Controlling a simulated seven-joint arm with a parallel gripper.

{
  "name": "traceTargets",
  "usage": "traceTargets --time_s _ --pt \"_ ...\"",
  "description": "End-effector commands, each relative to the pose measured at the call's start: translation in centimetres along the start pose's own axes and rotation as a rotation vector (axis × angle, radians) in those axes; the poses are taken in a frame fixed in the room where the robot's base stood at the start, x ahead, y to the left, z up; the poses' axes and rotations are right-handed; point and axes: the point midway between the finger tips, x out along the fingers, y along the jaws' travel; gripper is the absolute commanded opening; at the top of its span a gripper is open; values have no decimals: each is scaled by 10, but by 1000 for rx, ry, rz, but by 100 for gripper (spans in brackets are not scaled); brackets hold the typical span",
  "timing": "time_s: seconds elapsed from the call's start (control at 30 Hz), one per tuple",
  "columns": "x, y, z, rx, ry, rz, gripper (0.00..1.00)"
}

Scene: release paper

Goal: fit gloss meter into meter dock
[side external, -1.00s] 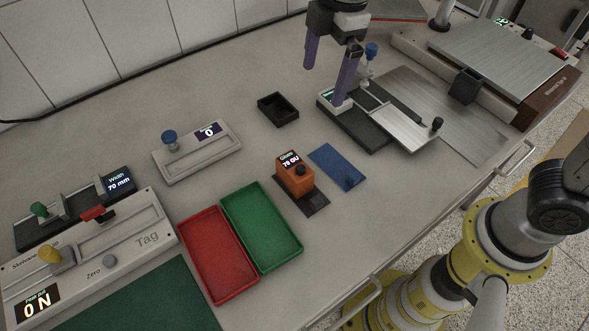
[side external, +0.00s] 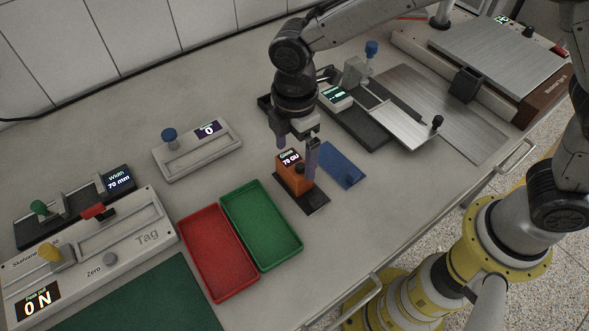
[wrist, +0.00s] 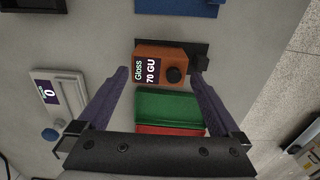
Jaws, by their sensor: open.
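The orange gloss meter (side external: 290,178), with a lit "70 GU" display and a black knob, stands on a dark flat plate (side external: 316,203). In the wrist view the gloss meter (wrist: 150,73) lies between my fingertips. My gripper (side external: 297,154) is open, pointing down over the meter, with its purple fingers apart and nothing held. How far the fingertips reach down beside the meter is hard to tell. A small black open-topped box (side external: 264,101), possibly the meter dock, is mostly hidden behind my gripper; its corner shows in the wrist view (wrist: 34,5).
A blue plate (side external: 341,165) lies close right of the meter. Green (side external: 262,225) and red (side external: 218,253) trays sit at its left front. A grey device with a blue knob (side external: 197,150) stands at back left; a sliding metal stage (side external: 405,128) stands at right.

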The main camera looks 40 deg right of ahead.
Motion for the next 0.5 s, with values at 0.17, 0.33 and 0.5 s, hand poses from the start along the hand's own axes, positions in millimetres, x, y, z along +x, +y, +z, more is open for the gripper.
traceTargets --time_s 0.17,0.33,0.5 --pt "24 0 1 0 -3 -5 100" --pt "45 1 0 0 -1 -2 100" --pt "50 1 0 0 0 0 100"
